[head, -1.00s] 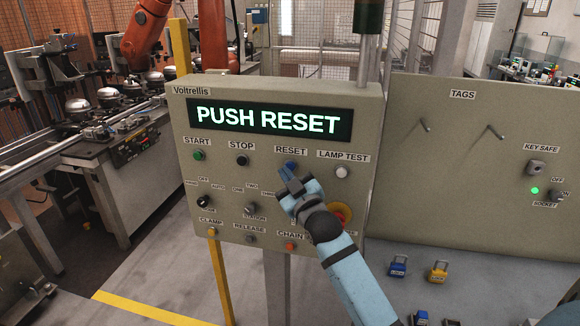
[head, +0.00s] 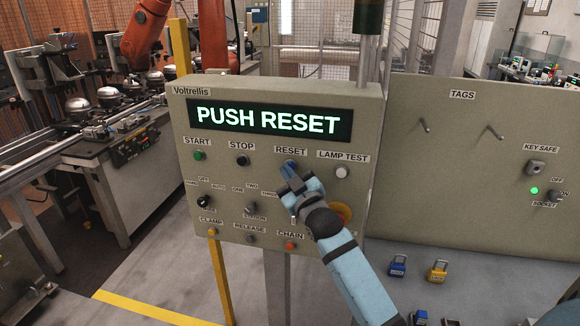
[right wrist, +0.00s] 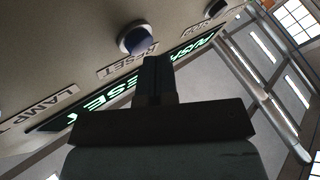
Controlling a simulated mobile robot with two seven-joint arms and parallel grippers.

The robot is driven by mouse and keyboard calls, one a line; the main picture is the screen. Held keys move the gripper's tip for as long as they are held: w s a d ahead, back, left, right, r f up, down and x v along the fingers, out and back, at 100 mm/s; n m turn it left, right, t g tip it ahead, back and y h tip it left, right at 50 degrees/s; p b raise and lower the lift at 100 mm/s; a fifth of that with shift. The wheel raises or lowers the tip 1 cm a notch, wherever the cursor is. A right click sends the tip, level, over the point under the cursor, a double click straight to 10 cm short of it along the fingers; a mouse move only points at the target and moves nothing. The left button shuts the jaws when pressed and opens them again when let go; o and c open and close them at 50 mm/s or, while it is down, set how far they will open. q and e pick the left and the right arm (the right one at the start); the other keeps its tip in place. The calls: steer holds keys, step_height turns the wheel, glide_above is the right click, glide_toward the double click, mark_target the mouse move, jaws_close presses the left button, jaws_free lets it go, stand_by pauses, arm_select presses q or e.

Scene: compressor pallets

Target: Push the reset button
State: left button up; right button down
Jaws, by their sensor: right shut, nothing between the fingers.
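The grey control panel (head: 232,178) carries a lit display (head: 270,119) reading "PUSH RESET". The blue reset button (head: 290,163) sits below the RESET label and is partly covered by my right gripper. My right gripper (head: 287,172) is shut and empty, its tips at the lower edge of the button in the head view. In the right wrist view, the reset button (right wrist: 134,40) stands out just beyond the shut fingertips (right wrist: 154,64). I cannot tell whether they touch. My left gripper is not in view.
The green start button (head: 199,156), black stop button (head: 242,160) and white lamp test button (head: 342,172) flank it. A red emergency knob on a yellow base (head: 342,213) is partly behind my right arm. A tags board (head: 455,150) stands at the right.

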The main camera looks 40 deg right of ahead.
steer(key=shift+w+d, duration=0.25)
steer(key=shift+d, duration=0.1)
stand_by(0.3)
steer(key=shift+a, duration=0.15)
steer(key=shift+s+a+p, duration=0.4)
steer(key=shift+s+a, duration=0.25)
steer(key=s+a, duration=0.2)
steer(key=s+a+p, duration=0.1)
steer(key=s+a, duration=0.1)
steer(key=shift+a+p, duration=0.25)
steer(key=shift+p, duration=0.05)
steer(key=shift+w, duration=0.1)
stand_by(0.9)
